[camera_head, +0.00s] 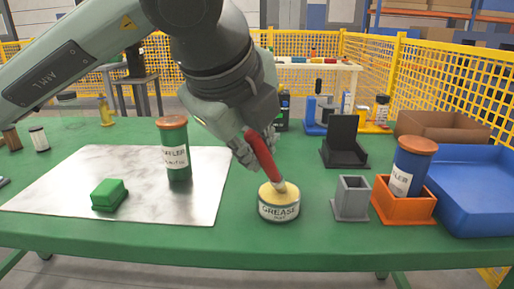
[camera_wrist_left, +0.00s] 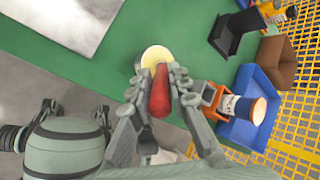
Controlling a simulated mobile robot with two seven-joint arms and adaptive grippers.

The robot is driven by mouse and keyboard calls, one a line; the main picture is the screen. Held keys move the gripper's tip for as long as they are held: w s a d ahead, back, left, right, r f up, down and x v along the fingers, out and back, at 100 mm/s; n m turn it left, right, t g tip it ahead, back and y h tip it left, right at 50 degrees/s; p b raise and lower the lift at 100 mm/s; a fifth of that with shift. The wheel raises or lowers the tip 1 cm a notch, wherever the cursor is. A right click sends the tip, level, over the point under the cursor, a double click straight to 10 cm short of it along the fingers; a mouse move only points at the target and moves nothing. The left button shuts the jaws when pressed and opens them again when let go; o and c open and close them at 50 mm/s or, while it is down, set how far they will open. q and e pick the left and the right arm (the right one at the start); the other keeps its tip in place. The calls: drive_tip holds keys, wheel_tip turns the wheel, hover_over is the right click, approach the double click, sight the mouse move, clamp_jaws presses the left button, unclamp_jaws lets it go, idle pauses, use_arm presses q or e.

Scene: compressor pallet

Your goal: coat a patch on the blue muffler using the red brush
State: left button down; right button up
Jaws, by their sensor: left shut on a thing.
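My left gripper (camera_head: 252,146) is shut on the red brush (camera_head: 262,157), which slants down with its tip at the yellow grease in the grease tin (camera_head: 279,206). Whether the bristles touch the grease is hard to tell. In the left wrist view my left gripper (camera_wrist_left: 160,92) holds the red brush (camera_wrist_left: 160,95) in front of the tin (camera_wrist_left: 154,54). The blue muffler (camera_head: 410,165) with an orange-brown cap stands upright in the orange holder (camera_head: 401,214) at the right. It also shows in the left wrist view (camera_wrist_left: 240,108). My right gripper is not in view.
A green muffler (camera_head: 179,172) stands on a pale metal sheet (camera_head: 70,172) beside a green block (camera_head: 108,196). A grey square holder (camera_head: 351,198) stands between tin and orange holder. A blue bin (camera_head: 475,205), brown box (camera_head: 440,128) and black stand (camera_head: 344,145) occupy the right side.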

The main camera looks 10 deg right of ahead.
use_arm(q)
drive_tip(key=shift+f+b, duration=0.2)
drive_tip(key=shift+b, duration=0.5)
idle(1.7)
idle(0.5)
drive_tip(key=shift+r+p, duration=1)
drive_tip(key=shift+r, duration=2.65)
